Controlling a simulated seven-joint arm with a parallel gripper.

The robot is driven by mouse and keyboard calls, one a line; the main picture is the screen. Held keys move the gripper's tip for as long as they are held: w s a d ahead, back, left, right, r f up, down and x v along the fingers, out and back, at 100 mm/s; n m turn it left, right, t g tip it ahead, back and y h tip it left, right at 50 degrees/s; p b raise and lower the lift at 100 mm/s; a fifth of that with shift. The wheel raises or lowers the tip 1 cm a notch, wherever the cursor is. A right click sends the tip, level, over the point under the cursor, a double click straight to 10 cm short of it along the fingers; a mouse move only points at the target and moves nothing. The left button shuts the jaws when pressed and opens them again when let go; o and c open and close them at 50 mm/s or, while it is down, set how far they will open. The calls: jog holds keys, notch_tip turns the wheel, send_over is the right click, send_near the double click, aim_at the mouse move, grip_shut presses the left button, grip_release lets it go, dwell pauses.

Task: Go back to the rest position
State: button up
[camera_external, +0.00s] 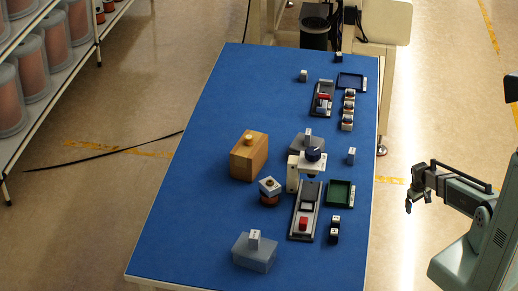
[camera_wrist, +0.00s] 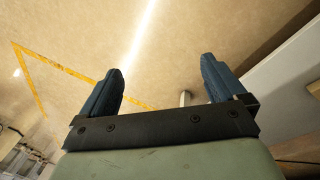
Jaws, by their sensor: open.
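My gripper (camera_external: 408,205) hangs off the right side of the blue table (camera_external: 190,225) in the external view, above the floor and apart from everything on the table. In the wrist view my gripper (camera_wrist: 160,88) shows two dark blue fingers spread wide apart, with nothing between them. The wrist view shows mostly floor beyond the fingers.
The table holds a wooden block (camera_external: 247,160), a white press-like device (camera_external: 293,175), a green tray (camera_external: 340,193), a dark blue tray (camera_external: 350,82) and a grey box (camera_external: 255,255). A shelf (camera_external: 60,75) stands at left. Floor lies clear between table and arm.

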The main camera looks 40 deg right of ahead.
jog(key=s+a+f+n+g+y, duration=0.1)
jog(key=s+a+f+g, duration=0.15)
jog(key=s+a, duration=0.65)
jog(key=s+a+f+g+y, duration=0.1)
jog(key=s+a+f, duration=0.3)
jog(key=s+a, duration=0.45)
jog(key=s+a+g, duration=0.1)
jog(key=s+a, duration=0.4)
jog(key=s, duration=0.3)
jog(key=s+a+g, duration=0.2)
jog(key=s+a, duration=0.2)
jog(key=s, duration=0.5)
jog(key=shift+a+r+n, duration=0.3)
jog(key=shift+a+r, duration=0.05)
jog(key=shift+r, duration=0.1)
